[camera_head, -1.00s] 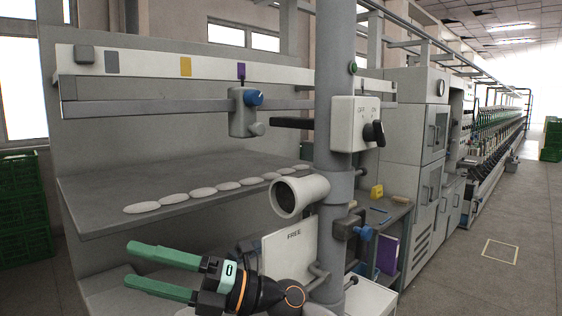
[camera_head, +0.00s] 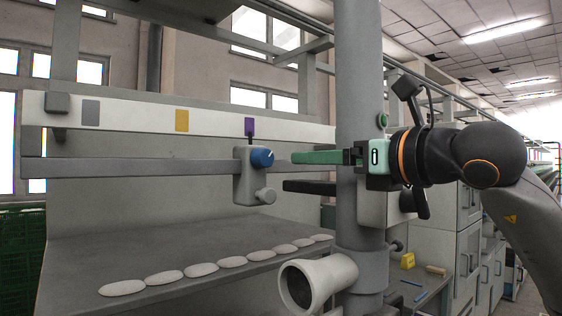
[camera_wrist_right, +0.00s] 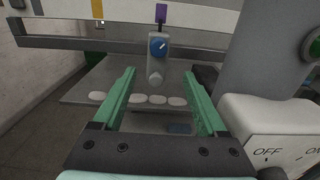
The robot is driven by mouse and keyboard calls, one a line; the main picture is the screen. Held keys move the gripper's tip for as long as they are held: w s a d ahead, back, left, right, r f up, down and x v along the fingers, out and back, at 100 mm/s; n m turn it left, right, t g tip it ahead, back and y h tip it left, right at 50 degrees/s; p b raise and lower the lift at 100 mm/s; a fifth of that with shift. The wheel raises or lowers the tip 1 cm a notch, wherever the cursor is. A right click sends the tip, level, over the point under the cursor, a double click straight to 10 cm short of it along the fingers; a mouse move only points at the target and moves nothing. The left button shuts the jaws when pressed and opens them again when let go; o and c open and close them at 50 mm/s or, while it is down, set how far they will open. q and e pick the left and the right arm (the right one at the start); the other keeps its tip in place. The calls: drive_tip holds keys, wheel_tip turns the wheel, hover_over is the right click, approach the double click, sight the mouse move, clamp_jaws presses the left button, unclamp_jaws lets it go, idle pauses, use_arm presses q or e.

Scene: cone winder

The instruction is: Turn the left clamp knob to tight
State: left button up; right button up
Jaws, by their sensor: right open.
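A blue knob (camera_head: 262,157) with a white pointer line sits on a grey clamp block (camera_head: 249,184) on the horizontal rail. In the right wrist view the knob (camera_wrist_right: 157,47) shows face-on, its pointer slanting to the upper right. A smaller grey knob (camera_head: 265,195) is below it on the block. My right gripper (camera_head: 295,157) has green fingers, is open and empty, and points left at the knob, apart from it. In the right wrist view the fingers (camera_wrist_right: 159,72) are spread on either side of the block's line. My left gripper is out of view.
A thick grey column (camera_head: 360,100) stands just behind my right gripper, with a white OFF/ON switch box (camera_wrist_right: 265,130) on it. A white funnel (camera_head: 318,283) juts out below. Pale discs (camera_head: 185,270) lie on the shelf. A strip above the rail carries grey, yellow and purple (camera_head: 250,127) marks.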

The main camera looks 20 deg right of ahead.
sight(268, 159)
drive_tip(key=p+x, duration=0.4)
drive_tip(key=x, duration=0.7)
drive_tip(key=shift+w+a, duration=0.1)
drive_tip(key=shift+a, duration=0.05)
drive_tip(key=shift+w+a, duration=0.2)
drive_tip(key=shift+w, duration=0.3)
drive_tip(key=shift+f, duration=0.1)
clamp_jaws()
